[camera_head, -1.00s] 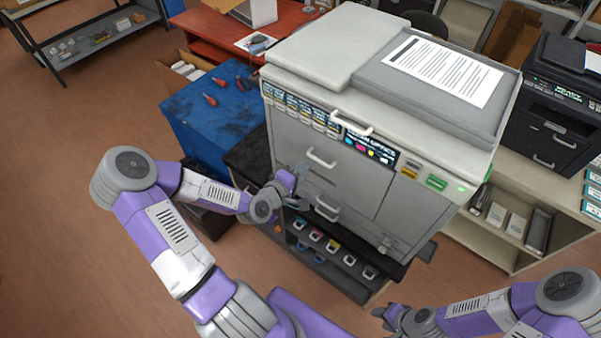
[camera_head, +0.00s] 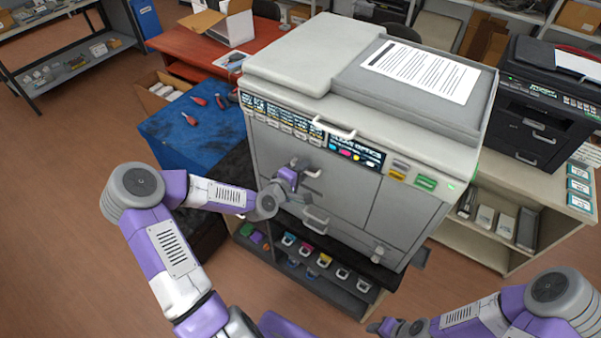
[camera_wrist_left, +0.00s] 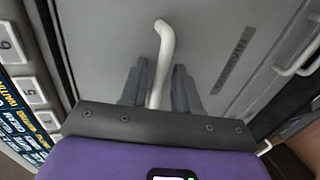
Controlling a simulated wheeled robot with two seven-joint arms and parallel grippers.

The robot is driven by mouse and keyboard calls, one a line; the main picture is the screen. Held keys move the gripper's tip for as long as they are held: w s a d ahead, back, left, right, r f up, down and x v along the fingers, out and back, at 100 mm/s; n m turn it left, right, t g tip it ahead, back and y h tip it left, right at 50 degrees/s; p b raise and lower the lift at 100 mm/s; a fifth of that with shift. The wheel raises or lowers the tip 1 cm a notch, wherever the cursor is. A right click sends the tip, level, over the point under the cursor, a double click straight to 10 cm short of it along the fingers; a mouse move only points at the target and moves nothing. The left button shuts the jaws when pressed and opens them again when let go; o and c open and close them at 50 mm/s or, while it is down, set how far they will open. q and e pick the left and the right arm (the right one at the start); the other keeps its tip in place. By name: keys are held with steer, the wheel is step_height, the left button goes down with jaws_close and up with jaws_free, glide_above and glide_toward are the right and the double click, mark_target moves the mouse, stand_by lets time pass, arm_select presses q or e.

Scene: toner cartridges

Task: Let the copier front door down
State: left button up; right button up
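The grey copier (camera_head: 350,90) stands in the middle of the head view, and its front door (camera_head: 345,190) looks closed and upright. The door's white bar handle (camera_head: 313,173) shows at its upper left; in the left wrist view the handle (camera_wrist_left: 163,45) runs down between the two grey fingers. My left gripper (camera_head: 301,168) is at this handle. In the wrist view its fingers (camera_wrist_left: 159,90) stand on both sides of the bar, with narrow gaps, so it looks open around it. My right gripper (camera_head: 383,327) is low at the bottom edge, away from the copier; its fingers are unclear.
Another white handle (camera_head: 333,131) sits above the door and a lower handle (camera_head: 316,218) below it. Under the copier a dark shelf (camera_head: 350,298) holds several toner cartridges. A blue bench (camera_head: 185,135) stands at left, a black printer (camera_head: 540,110) at right. Open floor lies in front.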

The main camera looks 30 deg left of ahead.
arm_select(q)
jaws_close()
steer(key=s+b, duration=0.1)
steer(key=s+f+t+b, duration=0.1)
steer(key=shift+b, duration=0.4)
steer(key=s+b, duration=0.1)
steer(key=s+t+b, duration=0.1)
steer(key=shift+s+a+f+t+b, duration=0.2)
steer(key=shift+s+f+t+b, duration=0.1)
steer(key=shift+f, duration=0.1)
